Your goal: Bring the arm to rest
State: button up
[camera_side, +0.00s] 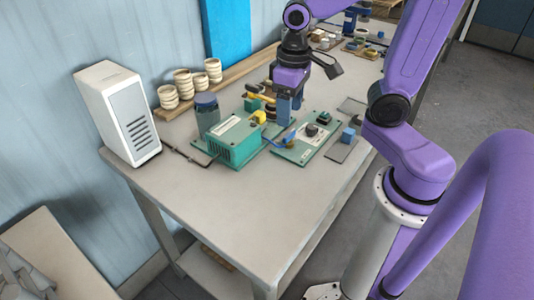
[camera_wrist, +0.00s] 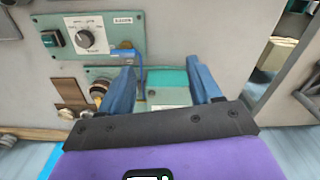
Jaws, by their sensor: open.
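My gripper (camera_side: 288,110) is above the workbench, over the green equipment, pointing down. In the wrist view its two blue fingers (camera_wrist: 165,88) stand apart with nothing held between them. A green box (camera_side: 236,140) with a light label sits just left of and below the gripper in the side view. A green panel (camera_side: 308,136) with a dial lies to its right, and the panel also shows in the wrist view (camera_wrist: 112,50). Whether the fingers touch anything below is hard to tell.
A white vented case (camera_side: 118,112) stands at the bench's left end. A dark jar (camera_side: 206,110) and several cream ringed cups (camera_side: 183,84) are near the wall. A small blue cube (camera_side: 348,135) sits right of the panel. The bench's front (camera_side: 235,205) is clear.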

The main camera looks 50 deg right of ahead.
jog(key=s+a+f+n, duration=0.1)
jog(key=s+a+n, duration=0.1)
jog(key=s+n, duration=0.8)
jog(key=shift+s+a, duration=0.35)
jog(key=shift+s, duration=1.45)
